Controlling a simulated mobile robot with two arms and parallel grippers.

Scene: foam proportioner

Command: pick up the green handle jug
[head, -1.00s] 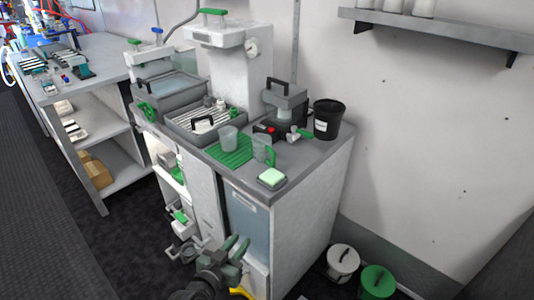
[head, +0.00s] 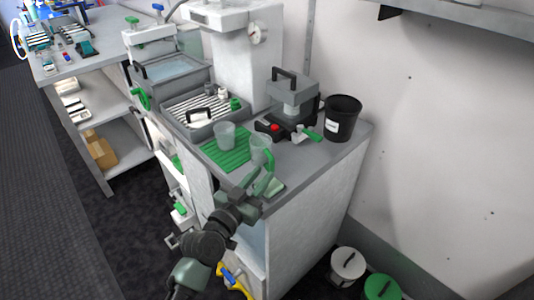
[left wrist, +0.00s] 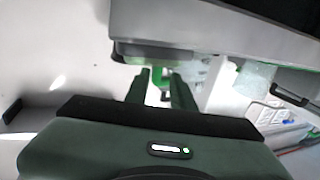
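The green handle jug (head: 258,149) is a clear jug with a green handle on its right side. It stands upright on the grey counter, beside a green ribbed mat (head: 222,155). My left gripper (head: 264,182) is at the counter's front edge, just in front of the jug, and covers part of the view below the handle. In the left wrist view my left gripper (left wrist: 161,82) has its two fingers apart, with green and clear shapes beyond them that I cannot sort out surely. No contact with the jug shows. My right gripper is not in view.
A clear cup (head: 224,135) stands on the mat. A black bucket (head: 342,118) and a grey device with a black handle (head: 292,95) stand behind the jug. A grey slotted tray (head: 200,112) is at the left. White and green lidded buckets (head: 347,264) stand on the floor.

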